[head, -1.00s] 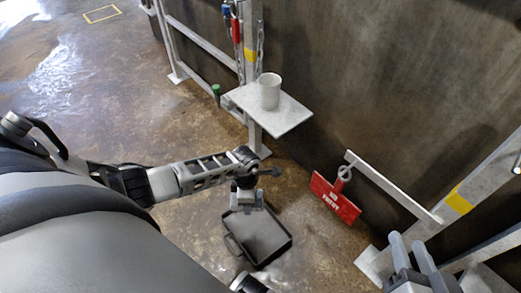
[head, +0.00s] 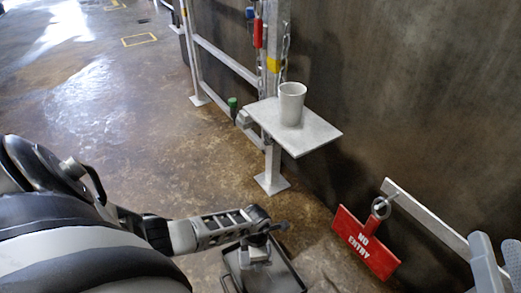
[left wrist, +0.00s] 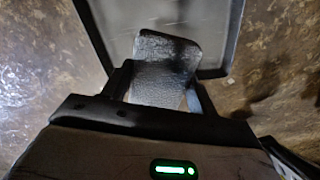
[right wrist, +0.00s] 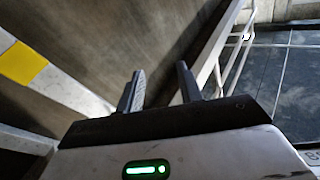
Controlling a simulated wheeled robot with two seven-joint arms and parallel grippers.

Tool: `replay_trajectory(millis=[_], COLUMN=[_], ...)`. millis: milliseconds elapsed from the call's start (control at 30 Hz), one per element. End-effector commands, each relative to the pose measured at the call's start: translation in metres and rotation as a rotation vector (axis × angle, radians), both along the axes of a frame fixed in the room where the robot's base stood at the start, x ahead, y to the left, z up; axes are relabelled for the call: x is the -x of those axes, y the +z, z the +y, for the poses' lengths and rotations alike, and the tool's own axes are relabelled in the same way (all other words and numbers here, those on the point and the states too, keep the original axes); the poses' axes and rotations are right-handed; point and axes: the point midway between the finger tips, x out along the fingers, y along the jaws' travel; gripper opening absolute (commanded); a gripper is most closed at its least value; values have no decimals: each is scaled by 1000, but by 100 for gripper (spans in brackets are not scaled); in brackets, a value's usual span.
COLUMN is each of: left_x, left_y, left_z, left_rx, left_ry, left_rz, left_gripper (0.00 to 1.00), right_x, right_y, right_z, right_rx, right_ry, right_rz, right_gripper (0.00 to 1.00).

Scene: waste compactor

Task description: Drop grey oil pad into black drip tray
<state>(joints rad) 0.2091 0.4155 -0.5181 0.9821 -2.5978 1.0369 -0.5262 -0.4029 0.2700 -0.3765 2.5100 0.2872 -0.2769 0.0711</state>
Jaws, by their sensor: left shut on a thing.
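The grey oil pad (left wrist: 165,52) shows in the left wrist view, between the fingers of my left gripper (left wrist: 160,88). The gripper is shut on it. The black drip tray (left wrist: 241,28) lies on the floor beyond and below the pad, and the pad overlaps its near edge in that view. In the head view my left gripper (head: 258,252) is over the tray (head: 290,272), hiding part of it; the picture's bottom edge cuts the tray off. My right gripper (right wrist: 160,88) is open and empty in the right wrist view; its fingers (head: 492,262) show at the head view's right edge.
A white cup (head: 291,104) stands on a small shelf (head: 315,135) on a post behind the tray. A red NO ENTRY sign (head: 365,245) hangs from a bar (head: 425,215) to the right. A dark wall (head: 400,90) is behind. Wet floor (head: 130,110) is open at left.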

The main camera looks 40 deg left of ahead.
Motion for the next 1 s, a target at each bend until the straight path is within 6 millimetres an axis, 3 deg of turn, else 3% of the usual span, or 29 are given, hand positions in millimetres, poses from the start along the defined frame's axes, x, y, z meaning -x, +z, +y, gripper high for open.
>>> replay_trajectory(millis=[100, 400, 800, 833, 900, 1000], left_x=[0, 0, 0, 0, 0, 0], left_y=[-15, -31, -32, -32, -32, -32], left_z=[0, -1, 0, 0, 0, 0], left_rx=[0, 1, 1, 1, 1, 1], left_ry=[0, -1, -1, -1, -1, -1], left_rz=[0, 0, 0, -1, -1, -1], left_gripper=[40, 40, 40, 64, 84, 84], right_x=[-3, 3, 5, 5, 5, 5], right_y=[14, 46, 53, 53, 53, 53], right_z=[-1, -2, -1, -1, -1, -1], right_rx=[37, 99, 108, 108, 108, 108], right_ry=[-16, -41, -45, -45, -46, -46], right_rz=[-158, -431, -481, -481, -480, -480], right_gripper=[36, 36, 36, 36, 36, 36])
